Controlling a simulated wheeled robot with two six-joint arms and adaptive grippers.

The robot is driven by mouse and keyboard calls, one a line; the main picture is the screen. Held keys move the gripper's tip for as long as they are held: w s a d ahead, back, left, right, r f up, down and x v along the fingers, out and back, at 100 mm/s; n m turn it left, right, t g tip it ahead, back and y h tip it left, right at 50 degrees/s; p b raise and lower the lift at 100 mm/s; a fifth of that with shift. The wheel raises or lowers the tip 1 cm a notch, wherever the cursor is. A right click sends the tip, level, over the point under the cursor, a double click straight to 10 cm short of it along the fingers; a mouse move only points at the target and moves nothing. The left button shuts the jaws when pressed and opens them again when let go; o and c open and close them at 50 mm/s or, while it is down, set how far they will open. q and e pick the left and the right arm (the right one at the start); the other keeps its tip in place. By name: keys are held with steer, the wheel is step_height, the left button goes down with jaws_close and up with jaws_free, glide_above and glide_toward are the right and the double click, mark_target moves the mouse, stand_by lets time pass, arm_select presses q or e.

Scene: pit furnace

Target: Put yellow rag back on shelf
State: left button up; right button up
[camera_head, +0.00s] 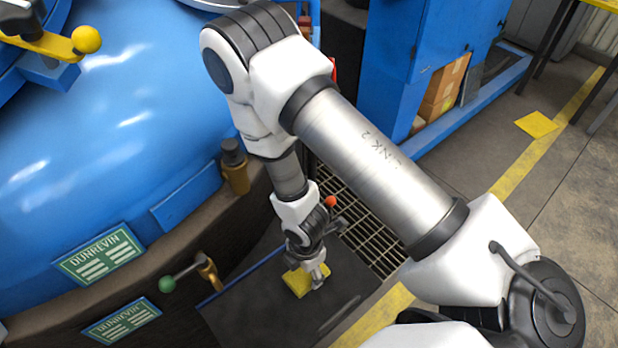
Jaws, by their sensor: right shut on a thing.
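My right gripper (317,276) points down at the end of my right arm and is shut on a small yellow rag (297,283). The rag is at a dark flat surface (260,312) with a blue edge, beside the big blue furnace. I cannot tell whether the rag touches that surface or is just above it. The gripper hides part of the rag. A second flat yellow square (537,125) lies on the floor at the upper right. My left gripper is not in view.
The blue furnace body (110,130) fills the left. A lever with a green knob (167,284) is close to the dark surface. A floor grating (362,228) lies beyond it. A blue cabinet (425,65) with cardboard boxes (442,92) stands at the back. Open floor lies right.

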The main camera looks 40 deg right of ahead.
steer(key=f, duration=0.1)
steer(key=d+f, duration=0.1)
steer(key=f, duration=0.1)
steer(key=shift+w+f, duration=0.1)
steer(key=shift+f, duration=0.1)
steer(key=shift+c, duration=0.6)
steer(key=o, duration=1.4)
steer(key=shift+c, duration=0.2)
steer(key=shift+f, duration=0.1)
step_height(320, 180, up, 12)
steer(key=p, duration=0.2)
